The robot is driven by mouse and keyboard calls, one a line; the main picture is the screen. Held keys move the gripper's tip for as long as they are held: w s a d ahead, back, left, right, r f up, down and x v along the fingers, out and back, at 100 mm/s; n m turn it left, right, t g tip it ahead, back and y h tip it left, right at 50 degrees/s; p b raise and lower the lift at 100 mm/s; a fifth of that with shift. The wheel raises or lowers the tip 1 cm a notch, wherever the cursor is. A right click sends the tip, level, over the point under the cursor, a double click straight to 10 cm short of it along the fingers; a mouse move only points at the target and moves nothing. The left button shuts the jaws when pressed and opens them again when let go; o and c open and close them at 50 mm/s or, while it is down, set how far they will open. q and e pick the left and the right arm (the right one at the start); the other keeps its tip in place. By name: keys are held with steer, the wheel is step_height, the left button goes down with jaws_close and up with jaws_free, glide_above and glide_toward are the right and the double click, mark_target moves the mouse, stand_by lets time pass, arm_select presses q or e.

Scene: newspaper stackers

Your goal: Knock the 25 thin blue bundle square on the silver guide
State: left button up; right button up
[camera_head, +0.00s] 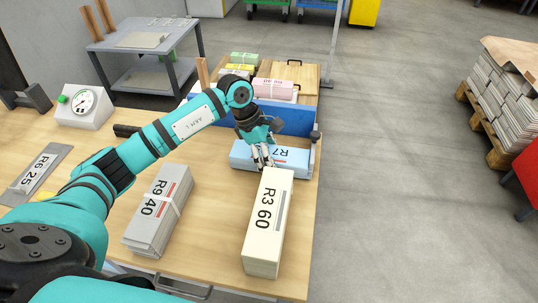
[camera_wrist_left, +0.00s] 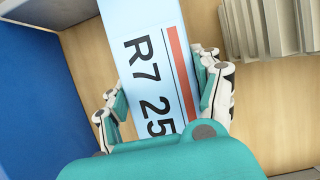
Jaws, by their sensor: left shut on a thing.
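The thin blue bundle (camera_head: 289,157), marked R7 25 with a red stripe, lies at the table's right end along the blue wall (camera_head: 291,120). It also shows in the left wrist view (camera_wrist_left: 148,55). My left gripper (camera_head: 263,157) reaches down over its left part. In the left wrist view my left gripper (camera_wrist_left: 163,100) has its fingers on both long sides of the bundle, shut on it. A narrow silver guide (camera_head: 313,156) stands at the bundle's right end; whether they touch is unclear. My right gripper is out of view.
A cream bundle R3 60 (camera_head: 266,220) lies just in front of the blue one. A grey bundle R9 40 (camera_head: 158,208) lies left. A dial scale (camera_head: 84,106) stands at the back left. Pink (camera_head: 272,89) and other bundles lie behind the blue wall.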

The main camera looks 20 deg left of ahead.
arm_select(q)
steer(key=shift+d+r, duration=0.15)
steer(key=shift+d, duration=0.25)
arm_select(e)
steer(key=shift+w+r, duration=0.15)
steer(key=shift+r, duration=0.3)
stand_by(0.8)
arm_select(q)
steer(key=shift+a, duration=0.15)
steer(key=shift+a, duration=0.55)
steer(key=shift+s+a+b, duration=0.25)
steer(key=shift+a+b, duration=0.15)
steer(key=shift+a, duration=0.45)
steer(key=shift+s+a, duration=0.1)
steer(key=shift+a, duration=0.2)
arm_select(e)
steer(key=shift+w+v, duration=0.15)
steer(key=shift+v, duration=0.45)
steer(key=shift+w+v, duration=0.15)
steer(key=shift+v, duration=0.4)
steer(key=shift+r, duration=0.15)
